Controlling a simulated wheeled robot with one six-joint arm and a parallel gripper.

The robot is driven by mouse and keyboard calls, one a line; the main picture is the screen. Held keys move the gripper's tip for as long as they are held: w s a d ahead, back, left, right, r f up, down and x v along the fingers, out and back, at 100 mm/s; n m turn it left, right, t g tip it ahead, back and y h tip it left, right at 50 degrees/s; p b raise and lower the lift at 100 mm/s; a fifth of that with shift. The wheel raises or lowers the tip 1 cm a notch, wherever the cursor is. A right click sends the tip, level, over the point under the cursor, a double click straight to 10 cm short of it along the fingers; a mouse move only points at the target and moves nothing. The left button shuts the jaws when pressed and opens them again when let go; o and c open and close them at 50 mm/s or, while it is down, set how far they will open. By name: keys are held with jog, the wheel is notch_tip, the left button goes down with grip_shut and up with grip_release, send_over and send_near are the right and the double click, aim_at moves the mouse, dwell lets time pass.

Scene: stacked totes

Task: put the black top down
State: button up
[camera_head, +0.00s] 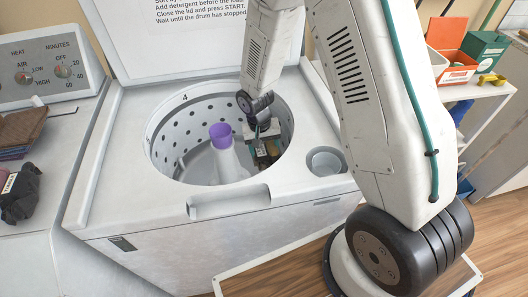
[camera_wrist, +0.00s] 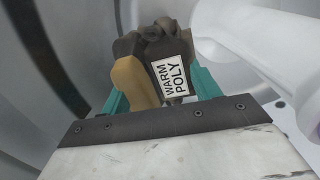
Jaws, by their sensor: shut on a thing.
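My gripper (camera_head: 265,150) is down inside the open washer drum, to the right of the white agitator with its purple cap (camera_head: 219,131). In the wrist view its teal fingers (camera_wrist: 160,95) are shut on a crumpled black top (camera_wrist: 150,45) with a white tag reading "WARM POLY". A tan piece (camera_wrist: 135,82) shows against the black cloth; I cannot tell whether it is part of the same garment. The underside of the held top is hidden, so I cannot tell whether it touches the drum floor.
The drum's perforated wall (camera_head: 178,128) surrounds my gripper closely. Another dark crumpled cloth (camera_head: 20,195) with a white tag and a folded brown stack (camera_head: 22,127) lie on the dryer at left. The washer lid (camera_head: 150,50) stands open behind. A shelf with boxes (camera_head: 455,68) is at right.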

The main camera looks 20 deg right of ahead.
jog(key=shift+f, duration=0.85)
jog(key=shift+f, duration=0.6)
jog(key=o, duration=1.7)
jog(key=shift+r, duration=0.1)
